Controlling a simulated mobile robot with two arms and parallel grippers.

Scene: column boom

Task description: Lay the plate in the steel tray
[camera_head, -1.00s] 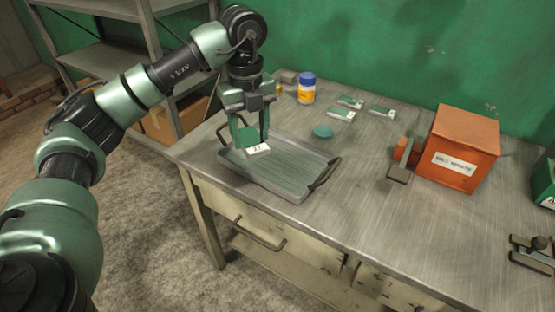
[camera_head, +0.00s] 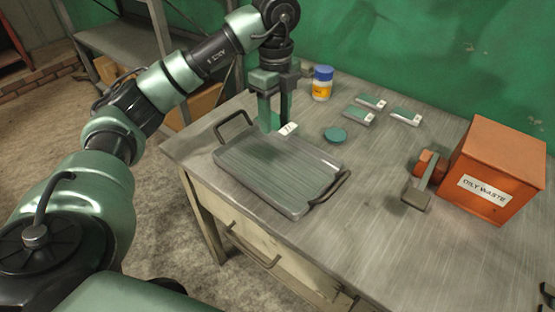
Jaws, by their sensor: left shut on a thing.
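My left gripper (camera_head: 274,112) points down at the far edge of the steel tray and is shut on a small green plate with a white end (camera_head: 289,129). The fingers hide part of the plate. In the picture the plate shows just beyond the tray's back rim; I cannot tell its exact height. The steel tray (camera_head: 262,172) lies on the bench, empty, with a raised handle at its left and right ends. My right gripper is not in view.
Several similar green-and-white plates (camera_head: 358,117) lie behind the tray, near a green disc (camera_head: 335,135) and a blue-capped jar (camera_head: 322,84). An orange oily-waste box (camera_head: 490,178) stands at the right.

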